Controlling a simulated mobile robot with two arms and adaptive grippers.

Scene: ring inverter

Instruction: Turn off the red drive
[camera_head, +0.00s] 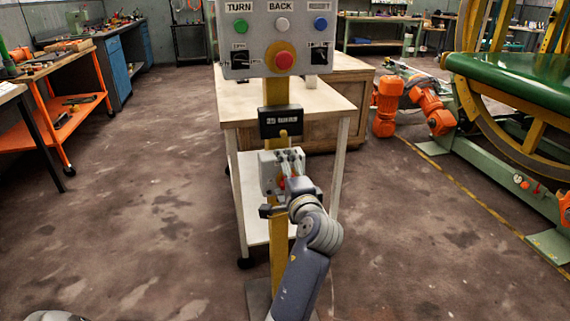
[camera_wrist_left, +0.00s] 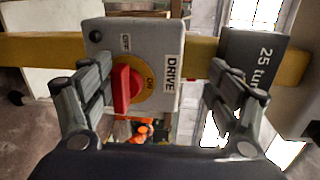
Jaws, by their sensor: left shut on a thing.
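The drive switch box (camera_head: 268,172) is grey and mounted on the yellow post. In the left wrist view, the box (camera_wrist_left: 165,40) carries the labels DRIVE, OFF and ON. Its red switch handle (camera_wrist_left: 122,90) stands on a yellow disc and lies crosswise to the post. My left gripper (camera_head: 283,190) is at the front of the box. In the left wrist view, its fingers (camera_wrist_left: 163,85) lie on either side of the handle, the left one right beside it. It is shut on the switch, though the right finger's contact is unclear. My right gripper is not in view.
A panel (camera_head: 262,50) with several buttons tops the yellow post (camera_head: 283,245). A black counter reading 25 turns (camera_wrist_left: 252,65) sits just above the switch box. A white-legged table (camera_head: 235,108) stands behind. A large yellow ring machine (camera_head: 520,125) stands right. The floor at left is clear.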

